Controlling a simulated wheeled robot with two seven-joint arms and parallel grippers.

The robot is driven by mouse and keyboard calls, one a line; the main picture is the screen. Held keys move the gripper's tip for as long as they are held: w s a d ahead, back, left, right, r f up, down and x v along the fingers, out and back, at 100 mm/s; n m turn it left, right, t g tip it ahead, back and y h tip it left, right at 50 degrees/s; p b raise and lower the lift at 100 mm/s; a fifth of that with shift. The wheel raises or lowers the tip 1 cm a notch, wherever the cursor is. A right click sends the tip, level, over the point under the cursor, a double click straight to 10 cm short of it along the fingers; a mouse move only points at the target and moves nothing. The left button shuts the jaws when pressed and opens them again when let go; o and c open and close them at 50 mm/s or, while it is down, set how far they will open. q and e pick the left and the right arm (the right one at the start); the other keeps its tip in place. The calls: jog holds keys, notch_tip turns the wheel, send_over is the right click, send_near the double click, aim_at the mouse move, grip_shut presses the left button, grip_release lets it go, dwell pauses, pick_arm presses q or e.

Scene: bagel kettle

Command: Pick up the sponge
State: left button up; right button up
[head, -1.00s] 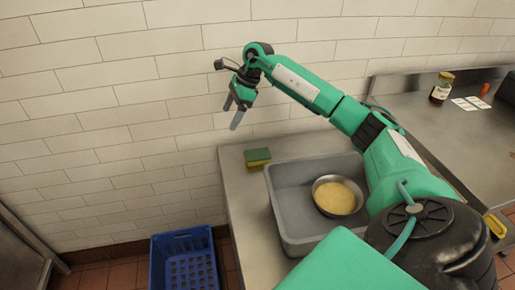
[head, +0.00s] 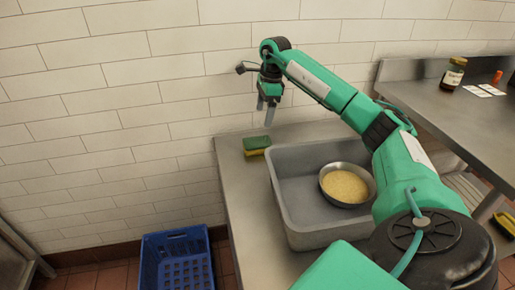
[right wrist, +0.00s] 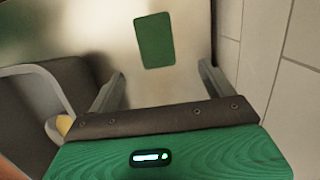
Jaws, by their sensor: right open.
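The sponge (head: 257,145), green on top and yellow below, lies on the steel counter (head: 236,187) between the wall and the grey tub. In the right wrist view the sponge (right wrist: 154,40) shows its green top, ahead of and between the fingers. My right gripper (head: 266,118) is open and empty, pointing down above the counter, near the sponge and a little to its right. In the right wrist view its two fingers (right wrist: 158,85) are spread apart. My left gripper is not in view.
A grey tub (head: 291,215) holding a metal bowl (head: 347,185) of yellowish food stands right beside the sponge. A blue crate (head: 178,260) is on the floor. A jar (head: 452,74) stands on the far right counter. The tiled wall (head: 110,110) is close behind the sponge.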

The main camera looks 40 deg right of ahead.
send_over(258, 141)
jog(key=d, duration=0.1)
jog(key=f, duration=0.5)
jog(key=shift+s+d+f, duration=0.15)
jog(key=shift+d, duration=0.05)
jog(key=shift+a+f+b, duration=0.2)
jog(key=shift+a+f, duration=0.05)
jog(key=shift+f, duration=0.6)
jog(key=shift+a+f+b, duration=0.25)
jog(key=shift+f, duration=0.65)
jog(key=shift+a+f+b, duration=0.2)
jog(key=shift+a+f, duration=0.05)
jog(key=shift+f, duration=0.6)
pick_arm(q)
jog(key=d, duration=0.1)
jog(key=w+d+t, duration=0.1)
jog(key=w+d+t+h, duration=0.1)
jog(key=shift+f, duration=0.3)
pick_arm(e)
jog(key=shift+c, duration=0.5)
jog(key=c, duration=1)
